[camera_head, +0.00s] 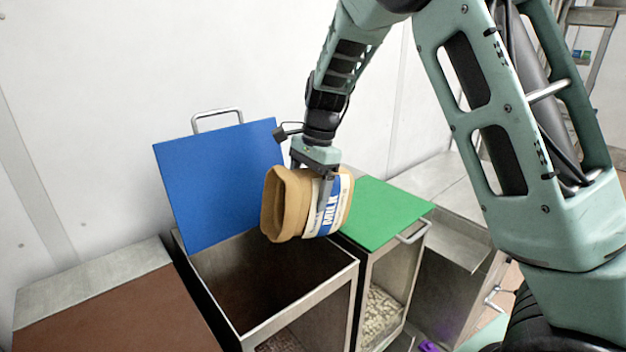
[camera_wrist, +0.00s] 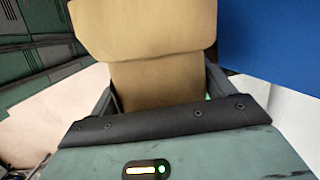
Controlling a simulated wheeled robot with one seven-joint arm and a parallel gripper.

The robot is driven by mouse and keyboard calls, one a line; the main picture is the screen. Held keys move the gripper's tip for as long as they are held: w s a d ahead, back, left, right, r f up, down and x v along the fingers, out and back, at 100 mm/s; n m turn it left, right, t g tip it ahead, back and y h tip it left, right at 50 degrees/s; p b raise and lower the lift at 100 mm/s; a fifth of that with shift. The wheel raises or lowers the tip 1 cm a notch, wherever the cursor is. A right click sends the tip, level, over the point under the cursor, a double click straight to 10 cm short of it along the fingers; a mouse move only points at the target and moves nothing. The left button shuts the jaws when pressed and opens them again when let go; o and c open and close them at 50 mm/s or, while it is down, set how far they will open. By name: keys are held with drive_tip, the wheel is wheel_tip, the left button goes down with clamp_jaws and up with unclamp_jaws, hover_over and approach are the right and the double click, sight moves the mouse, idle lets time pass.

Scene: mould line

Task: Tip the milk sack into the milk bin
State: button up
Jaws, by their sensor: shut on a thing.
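The milk sack (camera_head: 330,207) is tan with a blue and white label reading MILK. It is tilted on its side above the bin, its open mouth facing left. My gripper (camera_head: 322,185) is shut on the sack from above. In the wrist view the sack's tan paper (camera_wrist: 150,45) fills the upper middle. The bin with the blue lid (camera_head: 345,272) stands open below the sack, its lid (camera_head: 218,185) raised against the wall. Its inside looks dark, with some pale material low at the front. The sack's contents are not visible.
A closed bin with a green lid (camera_head: 382,212) stands to the right, pale pieces (camera_head: 380,315) showing through its front. A brown-topped bin (camera_head: 110,315) stands at the left. The white wall (camera_head: 90,110) is close behind. A purple object (camera_head: 429,346) lies low at the right.

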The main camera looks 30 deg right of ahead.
drive_tip(key=shift+s+a+f+h+p, duration=0.15)
drive_tip(key=shift+a+h+p, duration=0.9)
drive_tip(key=shift+p, duration=0.8)
drive_tip(key=shift+s+a+r+h+p, duration=0.1)
drive_tip(key=shift+a+h+p, duration=0.95)
drive_tip(key=shift+p, duration=0.8)
drive_tip(key=p, duration=0.1)
drive_tip(key=a+h+p, duration=0.1)
drive_tip(key=p, duration=0.1)
drive_tip(key=shift+a+r+t+h, duration=0.1)
drive_tip(key=shift+r+t+h, duration=0.1)
drive_tip(key=shift+t+h, duration=0.1)
drive_tip(key=shift+c, duration=0.2)
drive_tip(key=shift+s+a+f+h, duration=0.1)
drive_tip(key=shift+a+f+h, duration=0.05)
drive_tip(key=shift+a+h, duration=0.2)
drive_tip(key=shift+s+a+r+h, duration=0.1)
drive_tip(key=shift+a+r+h, duration=0.15)
drive_tip(key=shift+a+h, duration=0.3)
drive_tip(key=shift+a+r+h, duration=0.2)
drive_tip(key=shift+a+h, duration=0.2)
drive_tip(key=shift+a, duration=0.1)
